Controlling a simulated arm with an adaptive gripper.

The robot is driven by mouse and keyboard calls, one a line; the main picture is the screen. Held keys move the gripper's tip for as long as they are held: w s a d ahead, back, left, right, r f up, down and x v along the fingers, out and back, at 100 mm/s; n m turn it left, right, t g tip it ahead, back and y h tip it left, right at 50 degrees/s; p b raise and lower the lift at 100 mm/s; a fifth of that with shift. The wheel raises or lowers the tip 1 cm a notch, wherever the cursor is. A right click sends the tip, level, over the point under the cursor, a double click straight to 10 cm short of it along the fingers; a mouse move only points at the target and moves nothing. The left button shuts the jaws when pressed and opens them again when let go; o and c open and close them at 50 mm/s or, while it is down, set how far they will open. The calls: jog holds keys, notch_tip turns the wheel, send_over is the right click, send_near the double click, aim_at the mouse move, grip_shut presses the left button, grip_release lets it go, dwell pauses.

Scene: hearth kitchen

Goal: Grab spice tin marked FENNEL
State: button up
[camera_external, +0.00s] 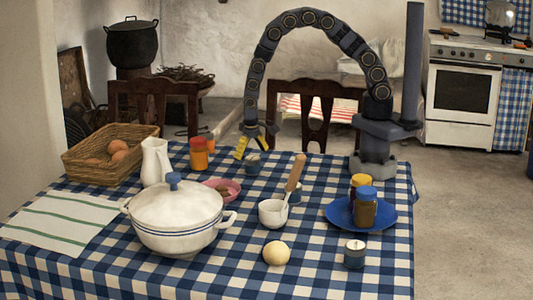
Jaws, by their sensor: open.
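No label reading FENNEL can be made out at this size. Several small containers could be spice tins: a dark round tin (253,166) at the back of the table, another dark tin with a pale top (354,256) at the front right, and an orange jar (198,155) at the back left. A jar with a blue lid (366,209) and one with a yellow lid (359,181) stand on a blue plate (336,214).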

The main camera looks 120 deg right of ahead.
aim_at(252, 158)
jog(key=f, duration=0.4)
jog(key=shift+a+f, duration=0.1)
jog(key=shift+a, duration=0.1)
jog(key=c, duration=1.2)
jog(key=shift+o, duration=0.2)
jog(key=shift+r, duration=0.2)
